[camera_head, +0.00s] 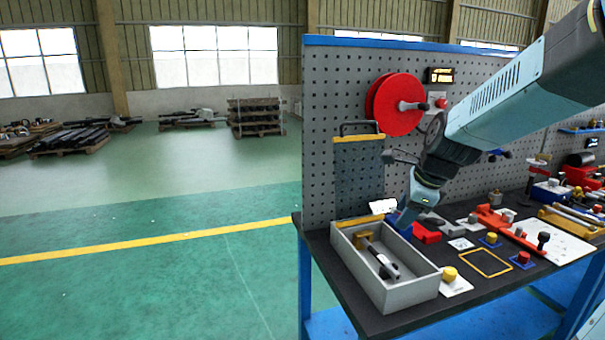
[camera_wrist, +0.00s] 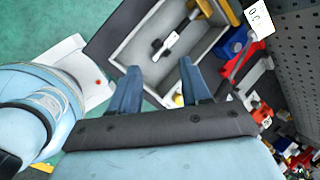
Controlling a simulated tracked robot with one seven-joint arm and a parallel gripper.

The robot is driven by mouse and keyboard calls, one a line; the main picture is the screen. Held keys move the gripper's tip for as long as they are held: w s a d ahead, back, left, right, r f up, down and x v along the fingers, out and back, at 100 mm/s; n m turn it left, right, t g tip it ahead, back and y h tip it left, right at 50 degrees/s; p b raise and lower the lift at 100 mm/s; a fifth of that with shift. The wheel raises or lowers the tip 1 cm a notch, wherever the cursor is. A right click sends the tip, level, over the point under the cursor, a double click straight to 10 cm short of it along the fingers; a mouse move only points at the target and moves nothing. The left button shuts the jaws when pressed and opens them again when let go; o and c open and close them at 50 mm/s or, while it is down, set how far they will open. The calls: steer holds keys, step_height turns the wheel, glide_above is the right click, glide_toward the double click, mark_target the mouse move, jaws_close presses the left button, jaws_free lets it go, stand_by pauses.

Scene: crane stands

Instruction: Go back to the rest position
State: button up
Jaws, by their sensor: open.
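My arm comes in from the upper right in the head view and reaches down to the workbench. My gripper (camera_head: 404,222) is above or just behind the back right side of an open grey box (camera_head: 405,298); the exact height is hard to tell. In the wrist view my gripper (camera_wrist: 158,78) has its two blue fingers wide apart, with nothing between them. The box also shows there (camera_wrist: 125,62), beyond the fingertips.
A grey pegboard (camera_head: 340,100) with a red reel (camera_head: 392,105) stands behind. Open green floor (camera_head: 140,270) lies left.

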steer(key=s+r+n+h, duration=0.1)
steer(key=s+r+n, duration=0.2)
steer(key=s+n, duration=0.6)
steer(key=s+r+n+h, duration=0.1)
steer(key=s+r+n, duration=0.2)
steer(key=s+n, duration=0.6)
steer(key=shift+s+n+t, duration=0.2)
steer(key=shift+n+t, duration=0.2)
steer(key=shift+n, duration=1.1)
